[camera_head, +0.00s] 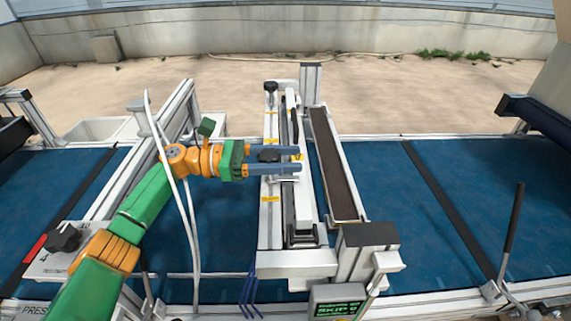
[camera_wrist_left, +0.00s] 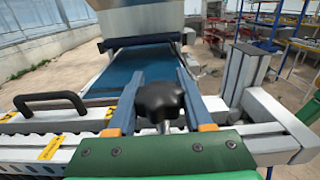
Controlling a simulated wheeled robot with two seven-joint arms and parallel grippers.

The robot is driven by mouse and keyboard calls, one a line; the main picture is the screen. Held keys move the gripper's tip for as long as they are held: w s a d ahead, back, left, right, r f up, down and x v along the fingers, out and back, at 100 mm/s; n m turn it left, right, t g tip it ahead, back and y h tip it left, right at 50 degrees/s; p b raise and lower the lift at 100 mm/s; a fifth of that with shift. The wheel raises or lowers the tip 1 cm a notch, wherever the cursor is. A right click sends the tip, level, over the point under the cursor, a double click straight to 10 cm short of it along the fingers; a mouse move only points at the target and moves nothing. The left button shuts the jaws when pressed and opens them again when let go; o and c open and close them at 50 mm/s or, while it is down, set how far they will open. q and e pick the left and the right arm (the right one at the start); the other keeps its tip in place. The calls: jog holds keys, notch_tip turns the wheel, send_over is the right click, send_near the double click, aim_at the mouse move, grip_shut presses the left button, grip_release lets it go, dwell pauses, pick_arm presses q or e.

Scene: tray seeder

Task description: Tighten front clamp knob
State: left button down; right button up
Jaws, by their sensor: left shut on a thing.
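A black lobed clamp knob (camera_head: 269,155) sits on the white seeder rail in the middle of the head view. In the left wrist view the same knob (camera_wrist_left: 160,101) stands upright on a metal stem, between the two blue fingers. My left gripper (camera_head: 275,161) reaches in from the left and is shut on this knob, one finger on each side. In the left wrist view my left gripper (camera_wrist_left: 158,96) shows the fingers close along the knob's sides. A second black knob (camera_head: 271,87) stands at the far end of the rail. My right gripper is not in view.
A blue belt (camera_head: 435,170) runs left to right under the seeder frame. A narrow dark strip (camera_head: 331,160) lies right of the rail. A green-lit display (camera_head: 339,303) is at the near end. A black-handled lever (camera_head: 513,222) stands at right, another black knob (camera_head: 64,237) at left.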

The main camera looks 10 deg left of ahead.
aim_at(285, 180)
pick_arm(q)
jog(key=shift+r, duration=0.2)
jog(key=shift+c, duration=1.5)
grip_release()
jog(key=shift+f, duration=0.1)
jog(key=s+d+r+p, duration=0.3)
jog(key=s+r+p, duration=0.6)
jog(key=s+r, duration=0.4)
jog(key=shift+s, duration=0.35)
